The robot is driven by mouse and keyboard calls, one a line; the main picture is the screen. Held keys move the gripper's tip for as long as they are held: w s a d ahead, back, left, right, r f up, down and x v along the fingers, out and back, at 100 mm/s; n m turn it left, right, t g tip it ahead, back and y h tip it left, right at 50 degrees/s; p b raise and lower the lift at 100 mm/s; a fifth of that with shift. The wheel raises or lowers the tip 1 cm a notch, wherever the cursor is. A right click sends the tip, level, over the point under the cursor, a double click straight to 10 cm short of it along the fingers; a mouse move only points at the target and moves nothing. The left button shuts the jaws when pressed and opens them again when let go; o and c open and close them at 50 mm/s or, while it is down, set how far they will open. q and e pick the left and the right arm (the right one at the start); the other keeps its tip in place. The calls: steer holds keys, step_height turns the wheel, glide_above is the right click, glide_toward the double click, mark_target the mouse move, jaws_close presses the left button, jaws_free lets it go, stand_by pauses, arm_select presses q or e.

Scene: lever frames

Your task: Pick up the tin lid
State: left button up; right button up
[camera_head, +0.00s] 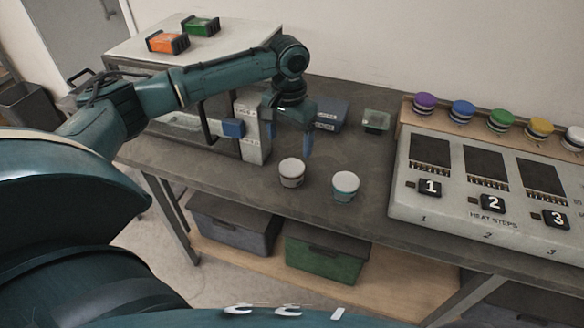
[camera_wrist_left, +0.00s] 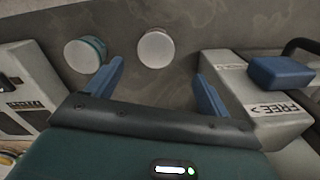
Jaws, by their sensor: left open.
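Two small round tins with pale lids stand on the grey bench. The left one has a pale lid (camera_head: 291,166) and a reddish-brown band; the right one has a pale lid (camera_head: 346,181) and a teal band. I cannot tell which lid the task names. My left gripper (camera_head: 291,130) is open above the bench, behind the tins. In the left wrist view its blue fingers (camera_wrist_left: 158,70) are apart and empty. One white lid (camera_wrist_left: 155,49) shows just beyond the gap between them, and the teal-banded tin (camera_wrist_left: 84,54) lies left. My right gripper is not in view.
A grey panel (camera_head: 475,213) with numbered steps and several colored knobs fills the right of the bench. A white block with a blue handle (camera_head: 232,128) stands left of the gripper. A green-topped box (camera_head: 376,120) stands behind. The bench front beside the tins is clear.

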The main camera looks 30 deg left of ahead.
mark_target(292, 167)
arm_select(q)
step_height(292, 167, down, 2)
steer(key=shift+f, duration=0.15)
steer(key=shift+d+f, duration=0.2)
steer(key=shift+f, duration=1.2)
steer(key=shift+d+f, duration=0.15)
steer(key=shift+f, duration=1.2)
steer(key=c, duration=1.1)
